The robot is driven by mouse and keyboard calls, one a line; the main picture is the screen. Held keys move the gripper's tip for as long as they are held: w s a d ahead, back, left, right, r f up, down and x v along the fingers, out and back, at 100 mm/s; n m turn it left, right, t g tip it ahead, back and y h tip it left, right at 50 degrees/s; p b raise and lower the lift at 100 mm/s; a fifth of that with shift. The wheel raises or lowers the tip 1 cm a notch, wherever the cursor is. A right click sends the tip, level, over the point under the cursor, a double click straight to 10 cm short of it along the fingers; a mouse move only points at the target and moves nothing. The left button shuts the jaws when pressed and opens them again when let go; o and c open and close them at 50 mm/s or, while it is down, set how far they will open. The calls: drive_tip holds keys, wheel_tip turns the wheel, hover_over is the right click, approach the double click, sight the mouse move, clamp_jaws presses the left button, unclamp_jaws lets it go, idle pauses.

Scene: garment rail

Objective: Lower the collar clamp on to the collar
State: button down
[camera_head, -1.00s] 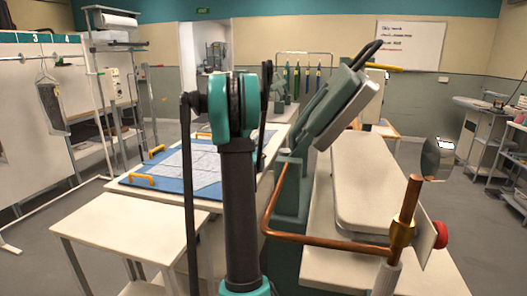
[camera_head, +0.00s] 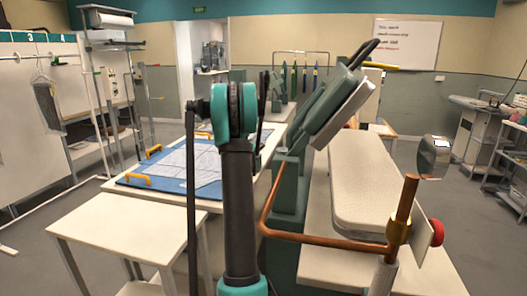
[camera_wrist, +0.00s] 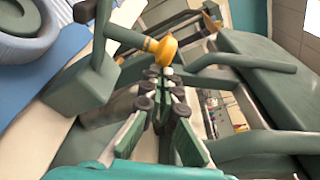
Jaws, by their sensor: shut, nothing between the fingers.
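In the wrist view my gripper (camera_wrist: 160,85) is shut and empty. Its green, black-padded fingers point at an orange-yellow knob (camera_wrist: 163,50) on a dark green bar. The knob lies just beyond the fingertips; I cannot tell whether they touch. The bar joins a green block (camera_wrist: 82,88), which appears to be part of the collar clamp. A rounded blue-grey folded form (camera_wrist: 28,35) at the top left may be the collar; it is cut off by the frame. The clamp looks apart from it. In the head view my arm stands in front, and gripper, clamp and collar cannot be made out.
A green press (camera_head: 288,190) with a raised head (camera_head: 338,105) and a cream padded board (camera_head: 365,190) stands right of my arm. A copper-coloured bar (camera_head: 320,238) crosses its front. A white table (camera_head: 120,230) and a blue board (camera_head: 145,180) are at left. Floor shows at far left and right.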

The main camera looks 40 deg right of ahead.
drive_tip(key=shift+w+a+r+n, duration=0.2)
drive_tip(key=shift+w+a+n, duration=0.05)
drive_tip(key=shift+n, duration=0.35)
idle(0.4)
drive_tip(key=shift+w+a+r+n+h, duration=0.1)
drive_tip(key=shift+w+a+n+h, duration=0.2)
drive_tip(key=shift+n, duration=0.3)
drive_tip(key=n, duration=0.1)
drive_tip(key=w+a+n, duration=0.1)
drive_tip(key=n, duration=0.1)
drive_tip(key=shift+w+r+h, duration=0.1)
drive_tip(key=shift+w+h, duration=0.1)
drive_tip(key=shift+h, duration=0.1)
drive_tip(key=n, duration=0.1)
drive_tip(key=w+a+n, duration=0.1)
drive_tip(key=n, duration=0.1)
drive_tip(key=shift+h, duration=0.3)
drive_tip(key=shift+w+a+f, duration=0.2)
drive_tip(key=shift+w, duration=0.1)
drive_tip(key=shift+a, duration=0.1)
